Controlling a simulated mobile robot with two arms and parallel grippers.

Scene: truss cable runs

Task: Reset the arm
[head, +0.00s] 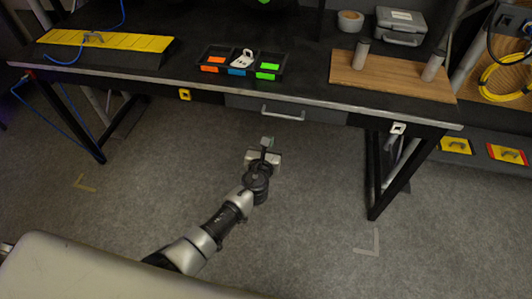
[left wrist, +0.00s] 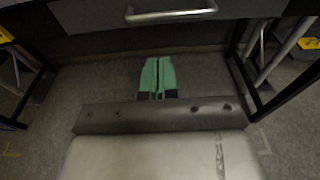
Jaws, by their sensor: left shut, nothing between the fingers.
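My left arm reaches in from the bottom of the head view. Its left gripper (head: 267,143) is in front of the workbench, below the drawer and over the bare floor. In the left wrist view the green fingertips (left wrist: 158,75) lie side by side, shut with nothing between them. The drawer handle (left wrist: 172,14) shows beyond and above the fingers, apart from them. My right gripper is in neither view.
The black workbench (head: 300,97) carries a yellow-topped ramp (head: 110,40), a tray with coloured compartments (head: 240,63), a wooden board with two posts (head: 390,77) and a grey case (head: 401,26). A blue cable hangs at the left. The floor (head: 320,190) around my arm is clear.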

